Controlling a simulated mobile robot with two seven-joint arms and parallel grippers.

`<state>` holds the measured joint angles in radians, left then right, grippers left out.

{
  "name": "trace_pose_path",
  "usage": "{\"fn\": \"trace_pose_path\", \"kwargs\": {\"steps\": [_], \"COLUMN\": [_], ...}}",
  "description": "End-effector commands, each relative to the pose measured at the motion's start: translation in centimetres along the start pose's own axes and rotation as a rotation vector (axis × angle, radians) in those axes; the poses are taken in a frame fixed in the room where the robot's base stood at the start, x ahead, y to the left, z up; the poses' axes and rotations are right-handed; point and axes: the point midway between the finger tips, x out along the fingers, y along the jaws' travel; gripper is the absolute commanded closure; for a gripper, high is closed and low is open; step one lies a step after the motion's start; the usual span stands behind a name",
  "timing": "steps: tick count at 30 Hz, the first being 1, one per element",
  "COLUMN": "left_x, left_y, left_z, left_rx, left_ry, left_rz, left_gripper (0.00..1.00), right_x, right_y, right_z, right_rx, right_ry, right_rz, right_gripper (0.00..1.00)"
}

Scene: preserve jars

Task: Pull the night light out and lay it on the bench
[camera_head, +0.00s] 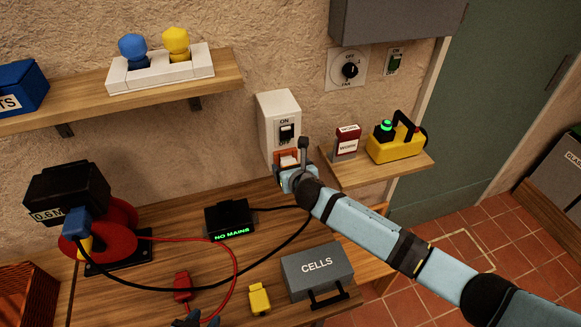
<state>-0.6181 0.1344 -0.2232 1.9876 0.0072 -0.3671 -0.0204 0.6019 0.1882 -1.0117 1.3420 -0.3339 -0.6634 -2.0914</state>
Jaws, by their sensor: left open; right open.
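A white wall box (278,109) with an ON/OFF switch (287,131) is on the wall above the bench (175,215). Low on its front is an orange socket area with a small pale piece (288,160), which looks like the night light; its lower part is hidden by my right gripper. My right gripper (296,168) is open right at this piece, with one dark finger standing up on its right. I cannot tell whether the fingers touch it. At the bottom edge, the dark tips of what looks like my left gripper (190,319) show, open, low over the bench front.
On the bench are a black reel (70,190) with cables, a black NO MAINS unit (230,220), red (182,286) and yellow (259,298) plugs and a grey CELLS box (316,270). A small shelf (375,166) holds a yellow lamp unit (396,146).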

Motion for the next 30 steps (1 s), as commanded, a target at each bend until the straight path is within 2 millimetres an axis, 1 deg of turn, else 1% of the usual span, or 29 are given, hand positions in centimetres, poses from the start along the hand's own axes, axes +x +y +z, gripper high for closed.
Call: {"fn": "trace_pose_path", "kwargs": {"steps": [3,10,11,12,17,18,19,22,23,30], "left_x": [0.00,0.00,0.00,0.00,-0.01,-0.01,-0.01,-0.01,-0.02,-0.23], "left_y": [0.01,0.03,0.03,0.04,0.06,0.07,0.07,0.09,0.09,0.12], "left_z": [-0.02,-0.02,-0.02,-0.03,-0.03,-0.03,-0.03,-0.03,-0.03,-0.29], "left_rx": [0.000,0.000,0.000,0.000,-0.001,-0.001,-0.001,-0.001,-0.001,-0.001], "left_ry": [0.000,0.000,0.000,0.000,0.000,0.000,0.000,0.000,0.000,-0.001], "left_rz": [0.000,0.000,0.001,0.001,0.001,0.001,0.001,0.002,0.002,0.002], "left_gripper": [0.57,0.57,0.57,0.57,0.57,0.57,0.57,0.57,0.57,0.57], "right_x": [0.41,0.44,0.44,0.43,0.42,0.42,0.42,0.41,0.41,0.05], "right_y": [0.03,0.04,0.04,0.04,0.03,0.04,0.04,0.04,0.04,0.03], "right_z": [-0.02,-0.03,-0.03,-0.03,-0.04,-0.04,-0.04,-0.05,-0.05,-0.12], "right_rx": [0.000,0.000,0.000,0.000,0.000,0.000,0.000,0.000,0.000,-0.001], "right_ry": [0.000,0.000,0.000,0.000,0.000,0.000,0.000,0.000,0.000,0.001], "right_rz": [0.001,0.001,0.001,0.001,0.001,0.001,0.001,0.001,0.001,0.001], "right_gripper": [0.19,0.19,0.24,0.33,0.70,0.74,0.52,0.75,0.78,0.78]}}
